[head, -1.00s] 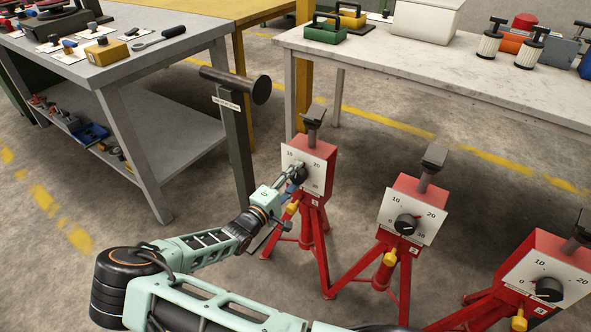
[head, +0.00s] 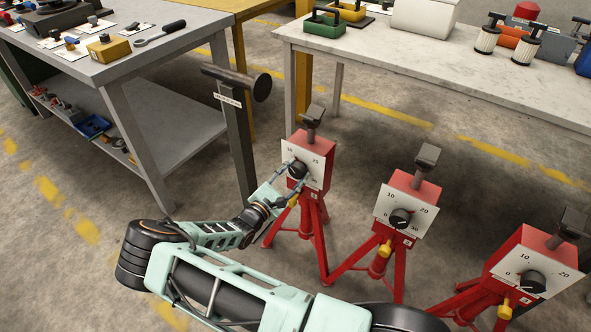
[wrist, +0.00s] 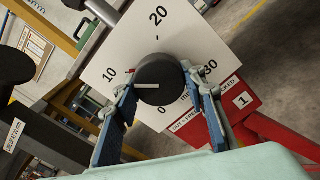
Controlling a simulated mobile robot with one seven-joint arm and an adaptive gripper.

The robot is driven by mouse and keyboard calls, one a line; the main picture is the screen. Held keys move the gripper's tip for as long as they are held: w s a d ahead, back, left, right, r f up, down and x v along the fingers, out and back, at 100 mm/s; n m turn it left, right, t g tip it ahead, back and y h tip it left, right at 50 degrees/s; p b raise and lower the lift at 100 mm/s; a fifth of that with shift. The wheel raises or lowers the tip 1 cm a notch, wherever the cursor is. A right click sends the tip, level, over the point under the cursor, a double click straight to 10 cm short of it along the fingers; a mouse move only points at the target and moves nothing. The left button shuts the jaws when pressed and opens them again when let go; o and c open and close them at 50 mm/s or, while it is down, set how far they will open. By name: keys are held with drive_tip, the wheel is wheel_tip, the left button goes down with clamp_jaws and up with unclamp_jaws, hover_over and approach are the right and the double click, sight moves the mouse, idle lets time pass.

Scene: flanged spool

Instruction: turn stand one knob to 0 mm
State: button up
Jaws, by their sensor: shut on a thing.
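Stand one (head: 312,150) is the red tripod stand at the left of the row of stands, marked 1 in the wrist view. Its white dial plate (wrist: 122,48) shows 0, 10, 20 and 30. The black round knob (wrist: 160,72) has a white pointer line that points left in the wrist view, toward the 10 side of the dial. My gripper (wrist: 168,90) is shut on this knob, one blue-padded finger on each side. In the head view, my gripper (head: 293,173) covers part of the dial, and the knob is partly hidden.
Two similar red stands, a middle one (head: 410,185) and a right one (head: 515,255), stand to the right. A dark post (head: 237,145) with a round-ended bar is close to the left. A grey workbench (head: 135,75) and a pale table (head: 400,65) are behind.

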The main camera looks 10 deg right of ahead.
drive_tip(key=n, duration=0.4)
drive_tip(key=shift+n+p, duration=0.3)
drive_tip(key=shift+p, duration=0.1)
drive_tip(key=n, duration=0.4)
drive_tip(key=shift+s+d+f+n, duration=0.1)
drive_tip(key=shift+s+n, duration=0.05)
drive_tip(key=shift+n, duration=0.15)
drive_tip(key=n, duration=0.4)
drive_tip(key=shift+d+n, duration=0.1)
drive_tip(key=shift+n, duration=2.4)
drive_tip(key=shift+s, duration=0.1)
drive_tip(key=o, duration=1.2)
drive_tip(key=v, duration=1.2)
drive_tip(key=shift+r, duration=0.2)
